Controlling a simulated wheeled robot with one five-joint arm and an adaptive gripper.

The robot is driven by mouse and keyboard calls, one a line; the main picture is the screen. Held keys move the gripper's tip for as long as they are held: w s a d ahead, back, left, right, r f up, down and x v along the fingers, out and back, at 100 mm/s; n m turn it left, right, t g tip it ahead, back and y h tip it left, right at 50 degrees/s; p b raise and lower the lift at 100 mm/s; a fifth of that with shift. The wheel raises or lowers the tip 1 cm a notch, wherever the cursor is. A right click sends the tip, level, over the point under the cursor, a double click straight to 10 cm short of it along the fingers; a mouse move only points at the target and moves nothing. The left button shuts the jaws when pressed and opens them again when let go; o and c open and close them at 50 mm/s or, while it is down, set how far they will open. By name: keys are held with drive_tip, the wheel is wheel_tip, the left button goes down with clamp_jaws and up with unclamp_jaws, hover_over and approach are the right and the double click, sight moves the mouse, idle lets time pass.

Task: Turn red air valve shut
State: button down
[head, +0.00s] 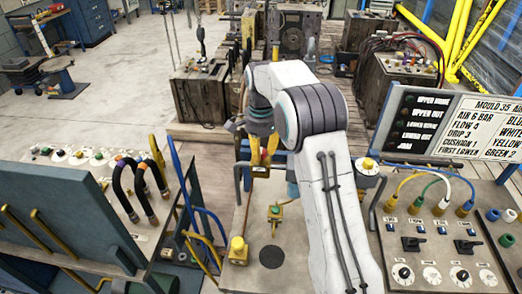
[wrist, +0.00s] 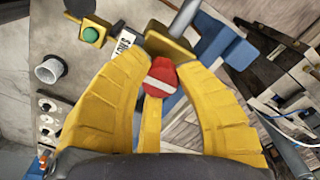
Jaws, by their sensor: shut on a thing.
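The red air valve (wrist: 160,80) shows in the wrist view as a round red knob with a white bar across it. It lies between the two yellow fingers of my gripper (wrist: 162,66), which are closed around it. A yellow bar (wrist: 152,125) runs from the knob toward my wrist. In the head view my gripper (head: 263,160) points down over the panel, left of my white arm. A small yellow block (head: 260,172) shows just below the fingertips.
A control panel with hoses and dials (head: 435,235) stands right of my arm.

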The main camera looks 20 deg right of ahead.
sight(261, 151)
drive_tip(key=shift+s+f, duration=0.1)
drive_tip(key=shift+f, duration=0.1)
idle(0.4)
drive_tip(key=c, duration=0.8)
unclamp_jaws()
drive_tip(key=shift+r, duration=0.1)
drive_tip(key=shift+c, duration=0.2)
drive_tip(key=shift+r, duration=0.1)
wheel_tip(261, 151, up, 12)
